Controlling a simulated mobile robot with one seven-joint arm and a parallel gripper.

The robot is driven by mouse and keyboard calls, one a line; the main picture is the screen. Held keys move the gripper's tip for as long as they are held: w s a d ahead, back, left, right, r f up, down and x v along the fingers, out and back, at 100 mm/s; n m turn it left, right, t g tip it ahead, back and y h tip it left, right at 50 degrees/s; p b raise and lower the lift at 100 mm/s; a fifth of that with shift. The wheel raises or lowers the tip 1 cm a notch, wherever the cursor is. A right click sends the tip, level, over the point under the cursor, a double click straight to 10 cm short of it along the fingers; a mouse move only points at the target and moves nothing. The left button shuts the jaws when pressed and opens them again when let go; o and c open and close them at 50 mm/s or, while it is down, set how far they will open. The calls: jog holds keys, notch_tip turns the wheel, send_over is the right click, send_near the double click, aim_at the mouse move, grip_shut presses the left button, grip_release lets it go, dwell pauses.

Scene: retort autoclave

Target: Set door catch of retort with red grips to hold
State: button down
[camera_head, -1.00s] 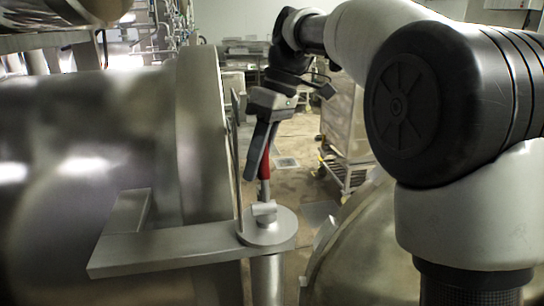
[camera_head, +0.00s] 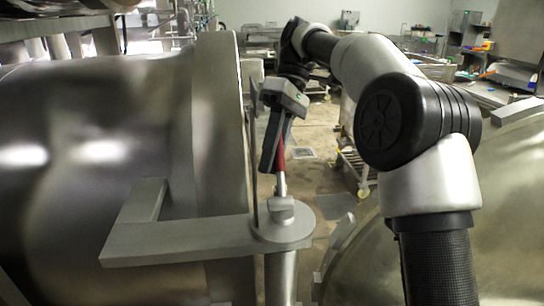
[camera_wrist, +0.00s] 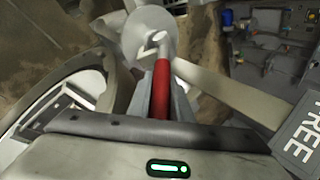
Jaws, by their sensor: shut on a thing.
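The door catch is a lever with a red grip (camera_head: 280,156) on a metal shaft that rises from a hub on a round plate (camera_head: 290,222). The plate sits at the end of a flat steel bracket (camera_head: 180,240) beside the large steel retort (camera_head: 100,150). My gripper (camera_head: 272,150) is shut on the red grip from above, and its fingers partly hide it in the head view. In the wrist view the red grip (camera_wrist: 161,90) stands between my fingers, with the pale lever shaft and hub beyond it. A sign reading "FREE" (camera_wrist: 300,140) shows at the right.
Another rounded steel surface (camera_head: 375,260) lies at the lower right, close to my arm. A wheeled cart (camera_head: 355,165) stands behind. Benches with equipment (camera_head: 490,80) are at the back right. Some floor (camera_head: 318,165) is open between.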

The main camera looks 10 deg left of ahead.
jog(key=c, duration=1.9)
grip_release()
jog(key=shift+r, duration=0.1)
